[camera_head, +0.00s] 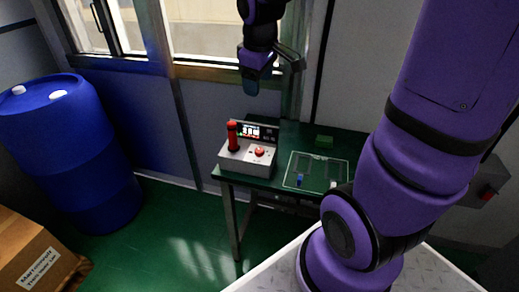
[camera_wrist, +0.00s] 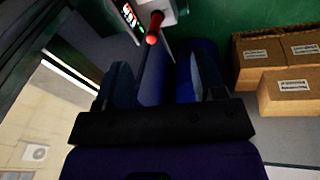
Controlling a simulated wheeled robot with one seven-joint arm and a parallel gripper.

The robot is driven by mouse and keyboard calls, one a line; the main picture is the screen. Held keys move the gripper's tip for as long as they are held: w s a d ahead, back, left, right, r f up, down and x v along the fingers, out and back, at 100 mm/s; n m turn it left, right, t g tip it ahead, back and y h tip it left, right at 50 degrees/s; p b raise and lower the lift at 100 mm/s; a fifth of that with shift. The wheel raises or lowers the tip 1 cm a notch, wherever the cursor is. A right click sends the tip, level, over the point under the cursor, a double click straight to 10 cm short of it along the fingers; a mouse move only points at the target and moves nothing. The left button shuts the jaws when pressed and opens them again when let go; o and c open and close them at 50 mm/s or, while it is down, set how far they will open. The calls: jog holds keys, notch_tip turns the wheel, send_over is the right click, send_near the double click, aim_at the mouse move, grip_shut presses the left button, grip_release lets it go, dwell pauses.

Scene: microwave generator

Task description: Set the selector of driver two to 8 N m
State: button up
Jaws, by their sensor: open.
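A grey-white box-shaped unit (camera_head: 247,160) stands on the left part of the green table. It has a dark display panel (camera_head: 258,132) with lit red and green marks, an upright red cylinder (camera_head: 233,136) at its left, and a red knob (camera_head: 259,152) on its top. I cannot tell which part is driver two, nor read its selector or any number. My gripper (camera_head: 272,74) is open and empty, above and apart from the unit. In the wrist view, the red cylinder (camera_wrist: 155,27) and part of the display (camera_wrist: 130,16) show beyond my open fingers (camera_wrist: 162,75).
A blue barrel (camera_head: 80,150) and a cardboard box (camera_head: 35,255) stand at left. A window (camera_head: 225,30) is behind. More boxes (camera_wrist: 290,95) show in the wrist view.

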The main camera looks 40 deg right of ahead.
jog(key=w+d+f+n+g, duration=0.2)
jog(key=w+d+f+n, duration=0.15)
jog(key=w+f, duration=0.5)
jog(key=n+y, duration=0.1)
jog(key=n, duration=0.1)
send_near(259, 150)
notch_tip(259, 150, down, 9)
jog(key=shift+w+d+f, duration=0.15)
jog(key=shift+d+f, duration=0.05)
jog(key=c, duration=0.9)
